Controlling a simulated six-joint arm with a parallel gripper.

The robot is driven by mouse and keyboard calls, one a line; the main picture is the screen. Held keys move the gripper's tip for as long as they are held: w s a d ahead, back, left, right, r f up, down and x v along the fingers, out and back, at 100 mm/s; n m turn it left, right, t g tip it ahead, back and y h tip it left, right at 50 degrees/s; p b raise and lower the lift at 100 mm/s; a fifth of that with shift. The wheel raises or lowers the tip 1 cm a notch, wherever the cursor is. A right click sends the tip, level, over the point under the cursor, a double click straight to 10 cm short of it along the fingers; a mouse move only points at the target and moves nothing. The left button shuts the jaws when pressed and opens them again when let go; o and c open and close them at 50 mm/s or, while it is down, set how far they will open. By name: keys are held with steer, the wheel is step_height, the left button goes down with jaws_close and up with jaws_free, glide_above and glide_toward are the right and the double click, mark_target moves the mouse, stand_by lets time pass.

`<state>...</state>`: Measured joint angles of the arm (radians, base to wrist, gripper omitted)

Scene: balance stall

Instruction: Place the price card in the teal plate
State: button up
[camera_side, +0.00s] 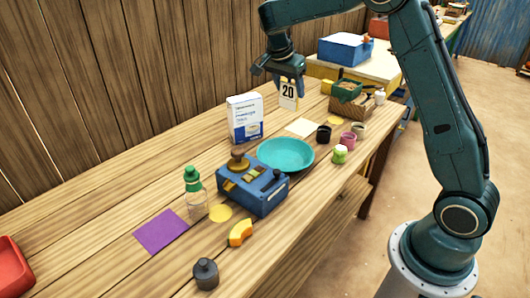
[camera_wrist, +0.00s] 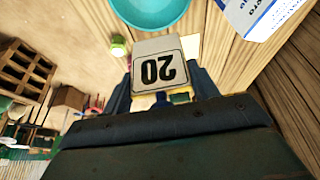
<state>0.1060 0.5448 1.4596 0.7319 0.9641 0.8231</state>
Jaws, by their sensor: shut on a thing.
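The price card (camera_side: 288,92) is white with a black "20" and a yellow edge. My gripper (camera_side: 289,80) is shut on its upper part and holds it upright above the far part of the table. In the wrist view the card (camera_wrist: 157,68) shows upside down between my fingers (camera_wrist: 160,95). The teal plate (camera_side: 286,154) is a round, shallow, empty dish at the middle of the table. It lies nearer the side camera than the card, and the two are apart. The wrist view shows part of the plate (camera_wrist: 150,10) at the top edge.
A white-and-blue box (camera_side: 245,118) stands left of the plate. The blue balance (camera_side: 252,186) is close in front of it. Small dark, pink and green-lidded pots (camera_side: 340,154) stand to its right. A flat cream sheet (camera_side: 303,127) lies behind the plate. A wooden crate (camera_side: 350,106) is farther right.

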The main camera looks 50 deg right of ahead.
step_height(320, 180, down, 19)
steer(key=shift+f, duration=0.2)
stand_by(0.8)
steer(key=shift+f, duration=0.15)
steer(key=o, duration=0.9)
steer(key=shift+o, duration=0.2)
steer(key=v, duration=1.2)
steer(key=shift+r, duration=0.3)
